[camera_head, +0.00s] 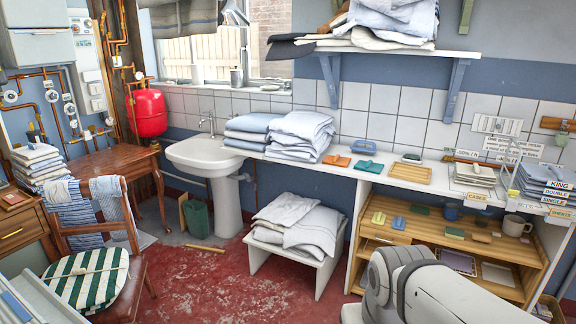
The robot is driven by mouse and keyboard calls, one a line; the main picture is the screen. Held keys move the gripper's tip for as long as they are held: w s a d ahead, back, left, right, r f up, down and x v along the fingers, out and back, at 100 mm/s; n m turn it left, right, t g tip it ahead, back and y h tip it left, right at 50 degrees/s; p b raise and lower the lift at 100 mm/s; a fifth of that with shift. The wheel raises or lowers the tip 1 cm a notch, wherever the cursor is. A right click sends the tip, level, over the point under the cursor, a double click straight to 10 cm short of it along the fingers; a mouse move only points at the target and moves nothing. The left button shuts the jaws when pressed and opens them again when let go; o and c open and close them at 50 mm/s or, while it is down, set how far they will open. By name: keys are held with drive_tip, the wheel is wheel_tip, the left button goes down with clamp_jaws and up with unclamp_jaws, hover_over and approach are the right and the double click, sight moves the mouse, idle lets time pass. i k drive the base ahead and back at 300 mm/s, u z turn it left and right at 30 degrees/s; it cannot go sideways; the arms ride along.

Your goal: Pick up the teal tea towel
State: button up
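A small folded teal cloth (369,166), which looks like the teal tea towel, lies flat on the white counter (345,172) along the back wall. A folded orange cloth (337,161) lies just left of it and a folded blue cloth (364,147) just behind it. A wooden board (410,173) lies to its right. A pale grey arm, mine, shows at the lower right, in front of the wooden shelf unit. My gripper is not in view, so I cannot tell its state.
Stacks of folded linen (300,135) stand on the counter left of the cloths. A low white stool (287,262) with linen stands below. A wooden shelf unit (475,245) holds small items. A chair (95,240) stands at the left. Red floor (215,285) is open in the middle.

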sight(371, 167)
drive_tip(key=i, duration=1.75)
drive_tip(key=z, duration=0.4)
drive_tip(key=i, duration=1.45)
drive_tip(key=z, duration=0.2)
